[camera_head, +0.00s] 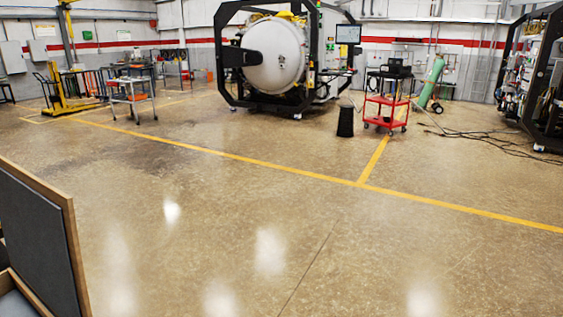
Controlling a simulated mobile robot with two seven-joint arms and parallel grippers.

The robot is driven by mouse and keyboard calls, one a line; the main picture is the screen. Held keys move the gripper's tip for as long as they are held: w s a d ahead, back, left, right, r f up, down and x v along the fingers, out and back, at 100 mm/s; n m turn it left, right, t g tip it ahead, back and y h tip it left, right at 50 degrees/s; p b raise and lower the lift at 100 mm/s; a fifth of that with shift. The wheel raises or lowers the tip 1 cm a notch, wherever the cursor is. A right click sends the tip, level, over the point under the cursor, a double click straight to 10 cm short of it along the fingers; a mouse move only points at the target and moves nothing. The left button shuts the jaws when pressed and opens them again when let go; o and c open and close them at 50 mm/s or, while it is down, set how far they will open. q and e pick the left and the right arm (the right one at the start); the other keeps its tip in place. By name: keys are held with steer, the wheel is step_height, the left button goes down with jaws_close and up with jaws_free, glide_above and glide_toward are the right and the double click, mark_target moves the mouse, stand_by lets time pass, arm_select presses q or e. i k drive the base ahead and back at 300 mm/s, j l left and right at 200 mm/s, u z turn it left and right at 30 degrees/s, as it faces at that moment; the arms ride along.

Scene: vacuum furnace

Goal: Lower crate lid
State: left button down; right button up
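The crate lid (38,240) stands raised and nearly upright at the left edge of the head view. It has a dark grey padded inner face and a light wooden rim. A small part of the crate (12,290) shows below it at the bottom left corner, with a wooden edge and grey inside. Most of the crate is cut off by the frame. Neither of my grippers is in view.
Open concrete floor (290,230) lies right of the crate, crossed by yellow lines. Far back stand the vacuum furnace (273,55), a red cart (386,110), a black bin (345,122), a green cylinder (431,82) and a grey cart (132,92). Cables (480,138) lie at the right.

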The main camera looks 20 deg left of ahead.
mark_target(38, 219)
steer(key=i+u, duration=0.25)
steer(key=u, duration=0.15)
steer(key=i+l+u, duration=0.2)
steer(key=u, duration=0.15)
steer(key=i+l+u, duration=0.15)
steer(key=u, duration=0.25)
steer(key=i+l+u, duration=0.1)
steer(key=u, duration=0.3)
steer(key=i+l+u, duration=0.2)
steer(key=u, duration=0.2)
steer(key=i+l+u, duration=0.15)
steer(key=u, duration=0.25)
steer(key=l, duration=0.1)
